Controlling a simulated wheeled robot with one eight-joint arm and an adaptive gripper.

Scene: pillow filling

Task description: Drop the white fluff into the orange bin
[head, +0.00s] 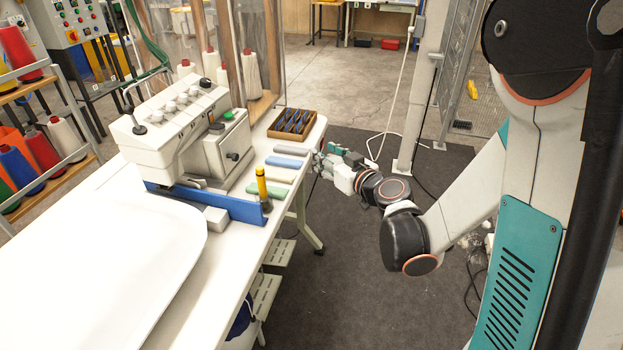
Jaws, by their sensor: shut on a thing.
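My gripper (321,162) is off the right edge of the white worktable (226,262), beside the coloured strips. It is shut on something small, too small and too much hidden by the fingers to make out. Small white fluffy scraps (470,241) lie on the dark floor mat, partly behind my arm.
A post (418,95) stands beyond my gripper.

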